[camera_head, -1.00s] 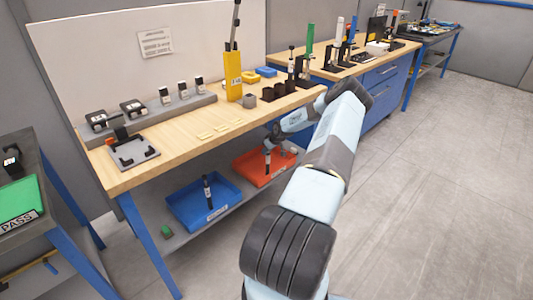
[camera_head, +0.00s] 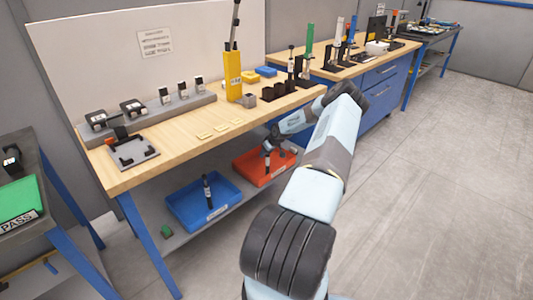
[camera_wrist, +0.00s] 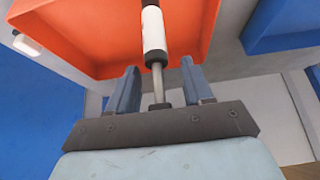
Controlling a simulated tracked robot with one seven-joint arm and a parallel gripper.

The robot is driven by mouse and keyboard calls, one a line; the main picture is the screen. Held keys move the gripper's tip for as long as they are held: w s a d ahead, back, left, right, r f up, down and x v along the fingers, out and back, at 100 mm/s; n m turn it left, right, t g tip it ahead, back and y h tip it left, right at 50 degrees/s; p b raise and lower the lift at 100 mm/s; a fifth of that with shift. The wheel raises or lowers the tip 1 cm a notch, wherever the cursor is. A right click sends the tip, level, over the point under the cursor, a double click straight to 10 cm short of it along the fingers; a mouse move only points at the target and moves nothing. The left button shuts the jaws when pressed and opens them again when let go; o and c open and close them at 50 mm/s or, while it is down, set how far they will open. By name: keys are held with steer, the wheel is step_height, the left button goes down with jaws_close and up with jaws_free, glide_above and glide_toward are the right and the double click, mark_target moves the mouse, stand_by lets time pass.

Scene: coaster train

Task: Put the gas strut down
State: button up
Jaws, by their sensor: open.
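The gas strut (camera_head: 267,165) is a slim cylinder at the orange tray (camera_head: 247,172) on the lower shelf, below my gripper (camera_head: 271,146). In the wrist view its white and black body (camera_wrist: 153,28) lies against the orange tray floor behind it. Its thin metal rod points back toward my palm, between my fingers. My gripper (camera_wrist: 158,75) is open, with gaps between both fingers and the rod. The strut's far end is cut off in the wrist view, so its contact with the tray is hidden there.
The wooden bench top (camera_head: 185,133) overhangs the shelf and my wrist. A small green block (camera_head: 167,232) lies near the shelf's left end. The floor at right is clear.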

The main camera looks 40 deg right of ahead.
steer(key=shift+r, duration=0.1)
steer(key=v, duration=1.2)
stand_by(0.4)
